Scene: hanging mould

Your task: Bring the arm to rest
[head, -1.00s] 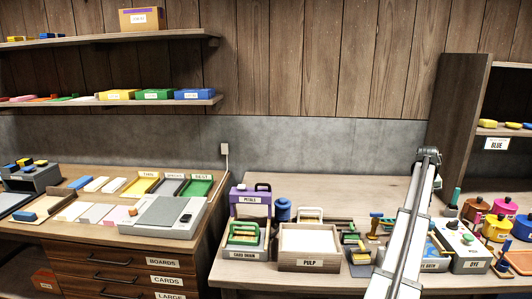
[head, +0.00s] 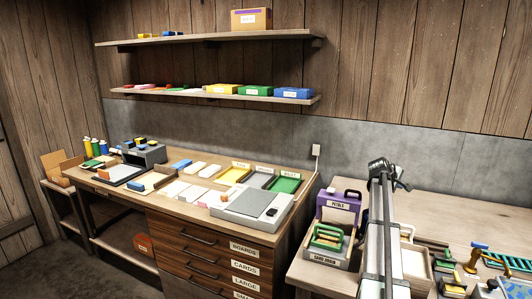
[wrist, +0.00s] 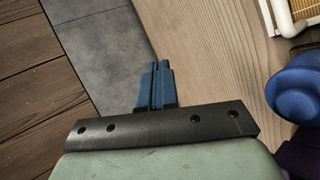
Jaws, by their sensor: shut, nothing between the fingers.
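My gripper (wrist: 156,85) shows in the wrist view with its two blue fingers together, shut and empty. It is over the edge where a pale wooden top meets a grey panel. In the head view my arm stands raised at the right, in front of the right bench (head: 458,207). My gripper itself cannot be made out in the head view. A rounded blue object (wrist: 298,95) is at the right of the wrist view, apart from the fingers.
A purple and grey petals and card drain stand (head: 318,254) is on the right bench, left of my arm. The left bench (head: 140,190) carries trays (head: 285,184) and a grey press-like box (head: 246,208). Two shelves (head: 215,93) hang above. Open floor (head: 80,270) is at lower left.

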